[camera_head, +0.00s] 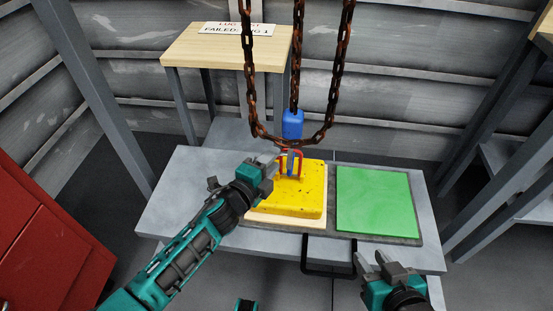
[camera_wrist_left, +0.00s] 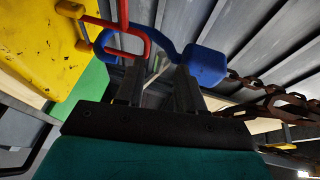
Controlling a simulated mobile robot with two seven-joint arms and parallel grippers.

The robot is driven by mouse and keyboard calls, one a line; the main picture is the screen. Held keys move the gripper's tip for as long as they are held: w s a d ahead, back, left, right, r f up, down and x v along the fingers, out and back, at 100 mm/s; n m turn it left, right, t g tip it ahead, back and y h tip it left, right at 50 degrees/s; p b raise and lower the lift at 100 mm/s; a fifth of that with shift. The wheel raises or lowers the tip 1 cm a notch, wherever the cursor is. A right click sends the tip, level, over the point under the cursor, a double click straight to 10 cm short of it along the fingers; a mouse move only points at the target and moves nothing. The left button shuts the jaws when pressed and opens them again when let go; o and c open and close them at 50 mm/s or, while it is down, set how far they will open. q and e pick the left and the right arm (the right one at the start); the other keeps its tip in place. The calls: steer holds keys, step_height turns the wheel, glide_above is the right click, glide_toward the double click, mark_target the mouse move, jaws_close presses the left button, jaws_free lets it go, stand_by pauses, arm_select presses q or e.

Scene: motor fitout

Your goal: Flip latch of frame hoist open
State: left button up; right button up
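The hoist's blue hook block (camera_head: 292,125) hangs on rusty chain above a yellow block (camera_head: 300,198). In the left wrist view, the blue hook (camera_wrist_left: 205,66) curves through the red handle (camera_wrist_left: 137,30) of the yellow block (camera_wrist_left: 45,50). My left gripper (camera_head: 276,164) is beside the hook and handle at their left. Its fingers (camera_wrist_left: 152,75) are apart in the left wrist view. A thin pale piece, perhaps the latch, shows between them; contact is unclear. My right gripper (camera_head: 376,260) is open and empty near the table's front right edge.
The yellow block rests on a pale square pad on the grey table (camera_head: 180,190), next to a green pad (camera_head: 375,200). A chain loop (camera_head: 295,142) hangs close around the hook. A wooden stand (camera_head: 228,50) with a sign is behind; a red cabinet (camera_head: 45,245) is at left.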

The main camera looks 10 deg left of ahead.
arm_select(q)
steer(key=shift+b+x, duration=0.3)
steer(key=shift+x, duration=1.1)
jaws_close()
